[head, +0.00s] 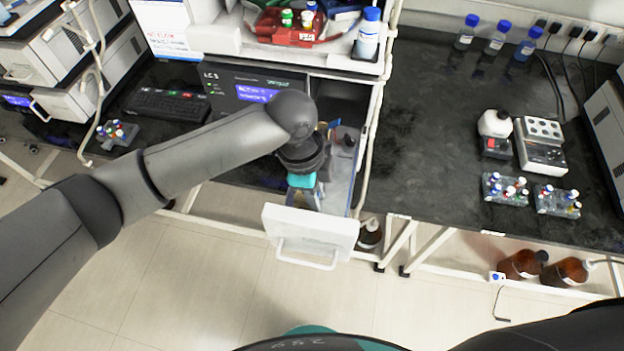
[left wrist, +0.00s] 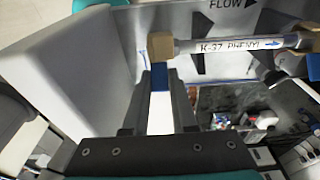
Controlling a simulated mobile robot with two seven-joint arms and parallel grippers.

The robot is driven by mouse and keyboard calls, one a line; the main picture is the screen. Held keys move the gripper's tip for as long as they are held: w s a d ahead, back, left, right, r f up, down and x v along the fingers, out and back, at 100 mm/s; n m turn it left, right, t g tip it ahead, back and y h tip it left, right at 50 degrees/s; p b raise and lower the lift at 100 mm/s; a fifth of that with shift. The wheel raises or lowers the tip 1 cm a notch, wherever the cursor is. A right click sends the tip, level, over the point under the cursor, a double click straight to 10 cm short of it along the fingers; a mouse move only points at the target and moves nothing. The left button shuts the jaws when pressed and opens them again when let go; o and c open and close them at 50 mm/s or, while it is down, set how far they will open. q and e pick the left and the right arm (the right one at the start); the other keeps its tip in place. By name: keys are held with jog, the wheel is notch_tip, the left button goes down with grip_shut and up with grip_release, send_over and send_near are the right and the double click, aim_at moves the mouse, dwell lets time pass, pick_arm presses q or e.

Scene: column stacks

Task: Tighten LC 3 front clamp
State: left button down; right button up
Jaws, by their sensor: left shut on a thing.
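My left gripper (head: 306,200) reaches down into the open compartment of the LC 3 unit (head: 228,90) in the head view. In the left wrist view its two dark fingers (left wrist: 161,88) are shut on a small blue piece (left wrist: 160,78), which looks like the front clamp. The column (left wrist: 245,44), silver with a handwritten "K-37 PHENYL" label and blue arrow, lies across just above. Its tan end fitting (left wrist: 160,46) is beside the blue piece; whether they touch is unclear. In the head view my arm hides much of the compartment. My right gripper does not show.
The pulled-out white drawer front (head: 310,228) with its handle stands before the gripper. The compartment's pale wall (left wrist: 80,70) is close on the left in the wrist view. A white pipe frame (head: 372,130) runs along the right. A keyboard (head: 168,105) lies left on the bench.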

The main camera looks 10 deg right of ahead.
pick_arm(q)
jog(key=shift+s+d+y+p, duration=0.1)
jog(key=shift+d+y+p, duration=0.15)
jog(key=shift+y+p, duration=0.5)
jog(key=shift+f+t+y, duration=0.2)
jog(key=shift+t+y, duration=0.05)
jog(key=shift+t, duration=0.05)
jog(key=shift+f, duration=0.1)
jog(key=c, duration=0.7)
grip_release()
notch_tip(320, 180, up, 15)
jog(key=shift+d+r, duration=0.15)
jog(key=shift+s, duration=0.1)
